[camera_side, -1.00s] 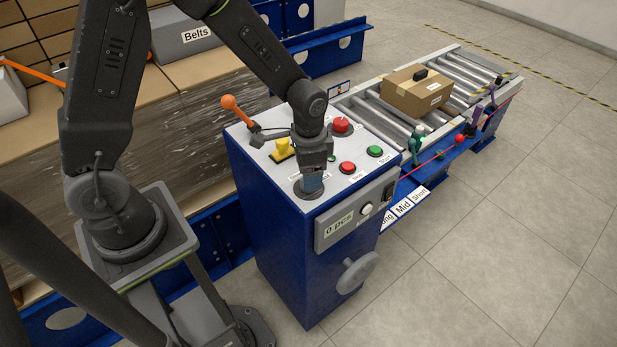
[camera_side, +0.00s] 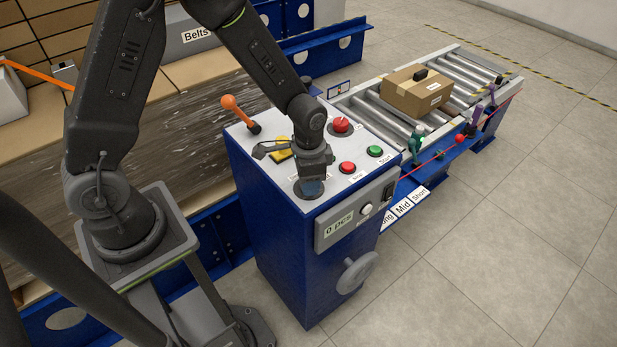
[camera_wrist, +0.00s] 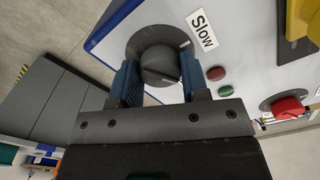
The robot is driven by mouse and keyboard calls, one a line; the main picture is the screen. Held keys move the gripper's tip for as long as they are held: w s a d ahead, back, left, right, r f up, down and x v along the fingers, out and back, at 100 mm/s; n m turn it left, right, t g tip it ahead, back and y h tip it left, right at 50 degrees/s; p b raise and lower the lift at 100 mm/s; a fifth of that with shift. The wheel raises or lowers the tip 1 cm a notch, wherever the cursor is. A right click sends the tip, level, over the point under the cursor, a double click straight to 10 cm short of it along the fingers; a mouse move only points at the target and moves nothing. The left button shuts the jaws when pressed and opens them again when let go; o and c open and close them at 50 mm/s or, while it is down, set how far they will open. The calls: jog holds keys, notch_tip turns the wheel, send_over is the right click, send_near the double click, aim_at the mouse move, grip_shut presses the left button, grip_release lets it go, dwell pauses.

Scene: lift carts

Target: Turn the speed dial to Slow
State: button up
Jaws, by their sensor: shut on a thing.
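The speed dial (camera_wrist: 160,64) is a dark round knob on a dark disc, in the upper middle of the wrist view. In the side view, its disc (camera_side: 299,190) shows at the front corner of the panel, and the knob is hidden by my gripper (camera_side: 312,184). My gripper's blue fingers (camera_wrist: 160,76) stand on both sides of the knob and are shut on it. The white "Slow" label (camera_wrist: 202,30) lies beside the disc, to its upper right in the wrist view. A small light mark shows on the disc edge near that label.
The panel (camera_side: 330,187) also carries an orange-knobbed lever (camera_side: 234,108), a yellow control (camera_side: 279,153), a red knob (camera_side: 341,124), a red button (camera_side: 347,168) and a green button (camera_side: 375,151). A carton (camera_side: 417,94) sits on the roller conveyor behind. Open floor lies at the right.

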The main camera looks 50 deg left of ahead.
jog(key=shift+c, duration=0.8)
jog(key=n, duration=0.5)
jog(key=shift+n, duration=0.4)
jog(key=n, duration=0.5)
jog(key=shift+n, duration=0.7)
jog(key=o, duration=0.9)
jog(key=shift+r, duration=0.1)
